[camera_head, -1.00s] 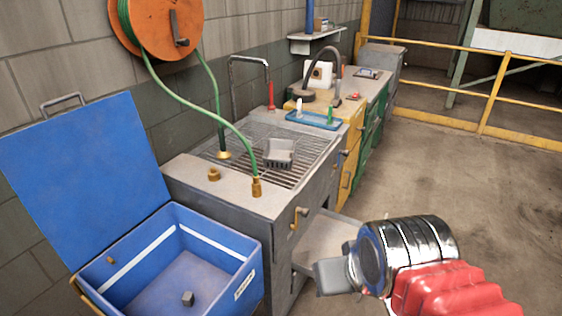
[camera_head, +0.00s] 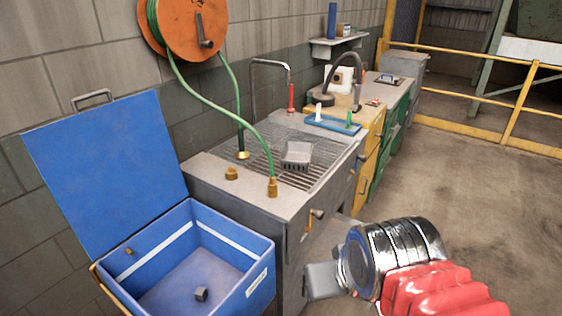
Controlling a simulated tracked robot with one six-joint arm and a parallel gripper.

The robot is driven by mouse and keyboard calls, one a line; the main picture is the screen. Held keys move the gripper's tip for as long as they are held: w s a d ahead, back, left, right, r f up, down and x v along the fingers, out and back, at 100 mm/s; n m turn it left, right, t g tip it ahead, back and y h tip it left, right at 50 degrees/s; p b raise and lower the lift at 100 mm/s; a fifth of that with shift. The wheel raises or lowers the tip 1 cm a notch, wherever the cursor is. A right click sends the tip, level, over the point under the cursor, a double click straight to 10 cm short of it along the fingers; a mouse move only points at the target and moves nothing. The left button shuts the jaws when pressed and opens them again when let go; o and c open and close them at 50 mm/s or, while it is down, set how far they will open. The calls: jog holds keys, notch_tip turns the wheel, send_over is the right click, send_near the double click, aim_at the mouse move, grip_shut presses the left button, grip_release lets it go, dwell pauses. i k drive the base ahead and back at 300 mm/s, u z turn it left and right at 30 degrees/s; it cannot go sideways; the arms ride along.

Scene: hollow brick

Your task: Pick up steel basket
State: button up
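The steel basket (camera_head: 297,154) is a small grey container with slots in its side. It sits on the wire grate (camera_head: 318,176) of the grey sink bench. My gripper (camera_head: 322,281) shows at the lower right, at the end of my chrome and red arm. It is in front of the bench, to the lower right of the basket and well apart from it. Its fingers are seen only as a grey block, so I cannot tell whether it is open or shut.
A green hose with a brass end (camera_head: 272,187) hangs onto the bench's near edge. A tap (camera_head: 272,68) stands behind the grate. Bare floor (camera_head: 480,200) lies to the right.

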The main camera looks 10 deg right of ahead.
aim_at(296, 157)
jog(key=u, duration=4.35)
jog(key=k, duration=1)
jog(key=u, duration=0.1)
